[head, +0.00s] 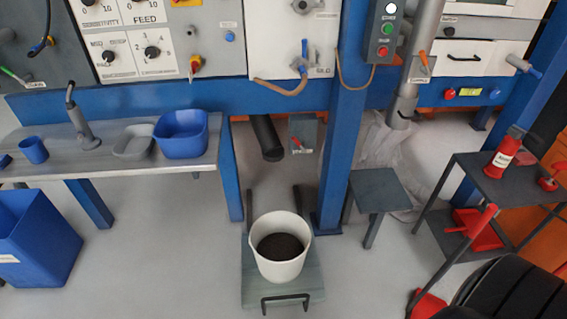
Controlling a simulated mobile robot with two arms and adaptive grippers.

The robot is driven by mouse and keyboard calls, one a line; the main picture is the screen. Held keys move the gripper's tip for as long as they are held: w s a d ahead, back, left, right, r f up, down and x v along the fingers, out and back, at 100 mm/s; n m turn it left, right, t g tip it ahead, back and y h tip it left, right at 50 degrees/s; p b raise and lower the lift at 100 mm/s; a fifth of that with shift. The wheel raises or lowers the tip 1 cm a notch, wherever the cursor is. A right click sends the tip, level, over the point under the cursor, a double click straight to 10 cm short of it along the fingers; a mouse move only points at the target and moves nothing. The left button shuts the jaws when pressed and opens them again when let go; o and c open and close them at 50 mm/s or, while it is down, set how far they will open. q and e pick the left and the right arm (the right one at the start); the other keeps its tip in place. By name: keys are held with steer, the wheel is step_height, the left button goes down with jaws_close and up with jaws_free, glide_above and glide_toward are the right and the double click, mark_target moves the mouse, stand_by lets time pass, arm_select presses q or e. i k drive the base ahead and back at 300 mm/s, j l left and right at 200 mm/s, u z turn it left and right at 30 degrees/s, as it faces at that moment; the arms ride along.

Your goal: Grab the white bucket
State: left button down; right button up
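The white bucket (281,268) stands upright on a low grey-green platform (255,294) on the floor, at the lower middle of the head view. It holds dark granular material. A black bar handle (286,299) sits at the platform's front edge, just in front of the bucket. Neither of my grippers shows in the head view, and nothing is touching the bucket from my side.
A blue post (342,140) rises behind the bucket to the right. A grey bench (125,160) with blue containers stands at left, a blue bin (35,245) below it. A small grey stool (377,190) and a dark shelf stand (510,185) are at right. Floor left of the platform is clear.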

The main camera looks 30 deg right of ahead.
mark_target(280, 250)
steer(key=k+j+z, duration=0.1)
steer(key=k+z, duration=0.55)
steer(key=z, duration=0.2)
